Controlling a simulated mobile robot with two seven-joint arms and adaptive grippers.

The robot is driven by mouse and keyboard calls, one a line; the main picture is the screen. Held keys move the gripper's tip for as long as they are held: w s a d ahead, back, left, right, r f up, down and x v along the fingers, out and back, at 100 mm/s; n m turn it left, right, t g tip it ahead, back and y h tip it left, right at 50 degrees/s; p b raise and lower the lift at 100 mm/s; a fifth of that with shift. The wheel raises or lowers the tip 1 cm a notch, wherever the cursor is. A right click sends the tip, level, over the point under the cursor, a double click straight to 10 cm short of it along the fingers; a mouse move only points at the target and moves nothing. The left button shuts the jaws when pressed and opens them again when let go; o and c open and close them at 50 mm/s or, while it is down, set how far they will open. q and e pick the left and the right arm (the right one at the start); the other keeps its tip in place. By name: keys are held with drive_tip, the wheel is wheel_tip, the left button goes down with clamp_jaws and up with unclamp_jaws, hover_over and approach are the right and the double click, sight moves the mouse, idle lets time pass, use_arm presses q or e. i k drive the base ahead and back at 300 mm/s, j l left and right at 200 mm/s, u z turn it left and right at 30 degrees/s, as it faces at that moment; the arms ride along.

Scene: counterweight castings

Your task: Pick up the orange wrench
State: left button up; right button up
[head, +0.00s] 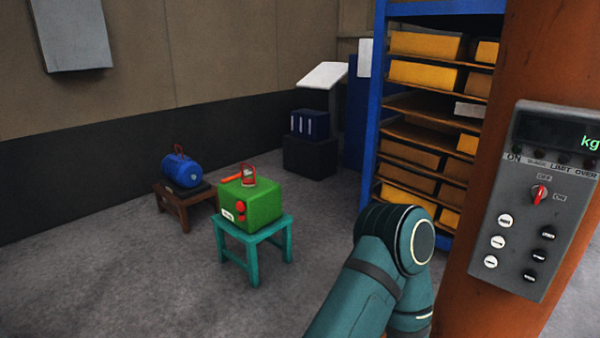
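A small orange bar-shaped thing (232,175), which looks like the orange wrench, shows at the top left of a green box (252,203). It is small, and I cannot tell whether it lies on the box or just behind it. A red shackle-like handle (249,170) stands on the box top beside it. The green box sits on a teal stool (256,244). Neither of my grippers is in view; only a teal arm link of mine shows at the lower right of centre.
A blue cylinder (181,169) sits on a brown stool (184,214) behind left. A blue rack with yellow bins (425,74) stands at the back right. An orange column with a grey kg control panel (541,204) fills the right side. The floor at front left is clear.

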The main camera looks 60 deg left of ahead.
sight(245, 171)
drive_tip(key=u, duration=2.35)
